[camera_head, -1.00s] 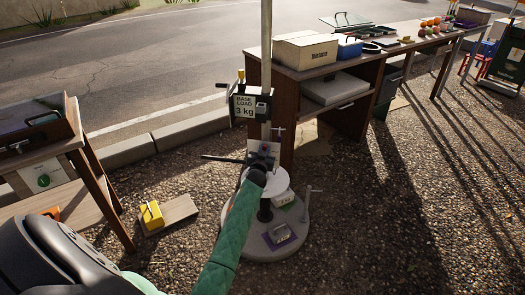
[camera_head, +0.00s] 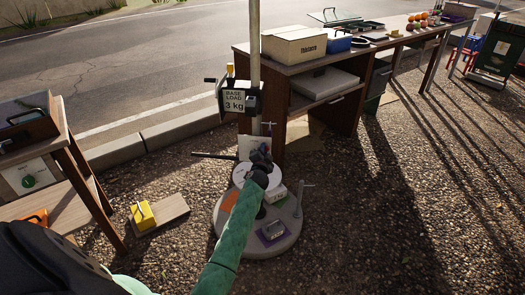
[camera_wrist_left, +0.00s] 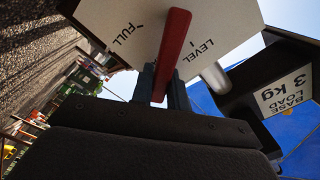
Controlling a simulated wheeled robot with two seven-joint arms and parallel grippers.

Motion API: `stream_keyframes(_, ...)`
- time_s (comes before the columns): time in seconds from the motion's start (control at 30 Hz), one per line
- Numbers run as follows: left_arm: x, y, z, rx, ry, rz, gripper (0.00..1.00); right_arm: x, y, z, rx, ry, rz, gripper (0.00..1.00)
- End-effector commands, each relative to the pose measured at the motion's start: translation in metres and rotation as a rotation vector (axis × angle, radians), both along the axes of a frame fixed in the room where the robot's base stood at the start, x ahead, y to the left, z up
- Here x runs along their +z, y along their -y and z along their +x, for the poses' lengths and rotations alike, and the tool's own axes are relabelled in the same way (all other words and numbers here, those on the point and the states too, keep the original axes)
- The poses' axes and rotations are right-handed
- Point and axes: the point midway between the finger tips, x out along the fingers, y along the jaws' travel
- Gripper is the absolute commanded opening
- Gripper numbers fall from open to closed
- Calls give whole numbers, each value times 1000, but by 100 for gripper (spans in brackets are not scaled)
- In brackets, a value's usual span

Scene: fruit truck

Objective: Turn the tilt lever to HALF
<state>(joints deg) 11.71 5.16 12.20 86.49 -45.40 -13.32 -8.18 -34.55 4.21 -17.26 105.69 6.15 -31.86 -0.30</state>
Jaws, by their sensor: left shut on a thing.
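In the left wrist view, a red tilt lever (camera_wrist_left: 174,45) runs between the two fingers of my left gripper (camera_wrist_left: 160,88), which is shut on it. Behind it is a pale plate (camera_wrist_left: 227,25) marked FULL on the left and LEVEL on the right. My right gripper is not in view.
A BASE LOAD 3 kg sign box (camera_head: 234,100) hangs on the post (camera_head: 255,45) above my gripper. A wooden table (camera_head: 362,72) with a box (camera_head: 294,45) stands behind right. A yellow block (camera_head: 143,215) lies on a board at left. Gravel right of the base is clear.

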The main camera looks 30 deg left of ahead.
Motion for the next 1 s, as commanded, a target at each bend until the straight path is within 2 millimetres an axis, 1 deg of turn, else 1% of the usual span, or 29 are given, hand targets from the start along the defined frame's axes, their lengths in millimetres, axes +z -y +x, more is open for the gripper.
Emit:
stream_keyframes(0.3, -4, 3, 2, -2, -28, 72, 0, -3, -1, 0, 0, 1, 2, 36)
stream_keyframes(0.73, -4, 4, 2, -2, -31, 77, 0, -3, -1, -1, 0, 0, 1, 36)
stream_keyframes(0.77, -4, 4, 2, -2, -31, 77, 22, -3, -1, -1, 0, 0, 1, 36)
stream_keyframes(0.8, -4, 4, 2, -2, -31, 76, 30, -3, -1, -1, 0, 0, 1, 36)
stream_keyframes(0.83, -4, 4, 2, -2, -31, 76, 36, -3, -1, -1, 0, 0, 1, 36)
stream_keyframes(0.87, -4, 4, 1, -2, -31, 76, 38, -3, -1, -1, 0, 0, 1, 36)
stream_keyframes(1.0, -4, 3, 1, -1, -31, 76, 38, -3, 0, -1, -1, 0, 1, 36)
